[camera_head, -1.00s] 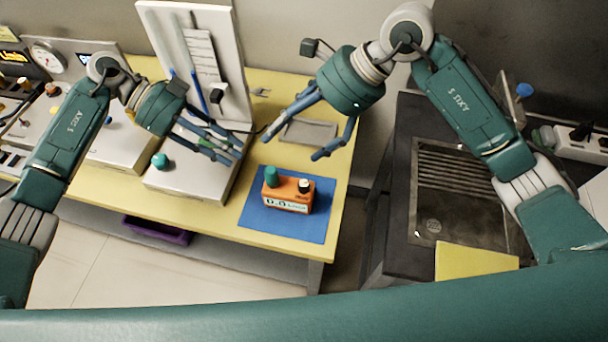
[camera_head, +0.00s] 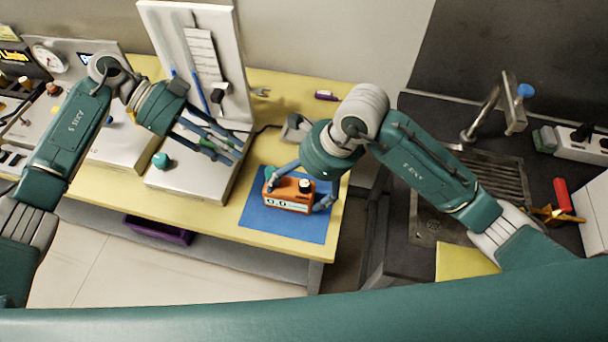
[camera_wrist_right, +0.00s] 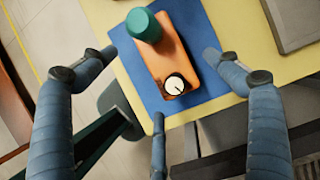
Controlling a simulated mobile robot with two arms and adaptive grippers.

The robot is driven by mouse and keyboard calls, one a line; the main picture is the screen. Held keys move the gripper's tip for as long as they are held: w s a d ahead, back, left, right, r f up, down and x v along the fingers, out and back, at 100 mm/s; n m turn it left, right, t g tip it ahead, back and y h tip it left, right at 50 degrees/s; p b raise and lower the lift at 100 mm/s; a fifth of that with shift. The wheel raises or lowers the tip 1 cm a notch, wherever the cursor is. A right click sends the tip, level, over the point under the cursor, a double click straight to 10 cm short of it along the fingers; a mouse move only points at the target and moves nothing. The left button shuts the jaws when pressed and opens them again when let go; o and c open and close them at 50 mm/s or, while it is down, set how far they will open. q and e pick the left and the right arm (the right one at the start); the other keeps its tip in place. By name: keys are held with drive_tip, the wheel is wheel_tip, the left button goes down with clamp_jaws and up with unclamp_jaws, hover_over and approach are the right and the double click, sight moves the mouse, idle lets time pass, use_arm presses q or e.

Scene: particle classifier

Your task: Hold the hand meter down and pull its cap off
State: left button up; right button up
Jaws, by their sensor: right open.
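The hand meter (camera_head: 290,206) is an orange box with a white display, lying on a blue mat (camera_head: 287,233). In the head view the cap (camera_head: 269,171) is partly hidden by a finger. My right gripper (camera_head: 298,193) is open over the meter, fingers on either side. In the right wrist view, gaps show between the fingers (camera_wrist_right: 158,60) and the meter. My left gripper (camera_head: 236,151) is open and empty, left of the mat over the white base.
A white stand with a tall panel (camera_head: 240,60) and a teal knob (camera_head: 161,160) is left of the mat. The yellow table's (camera_head: 220,228) front edge is close to the mat. A dark sink counter is at right.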

sight(292, 192)
drive_tip(key=x, duration=0.7)
drive_tip(key=shift+a+f, duration=0.1)
drive_tip(key=shift+f, duration=0.2)
drive_tip(key=c, duration=1.9)
drive_tip(key=shift+c, duration=0.2)
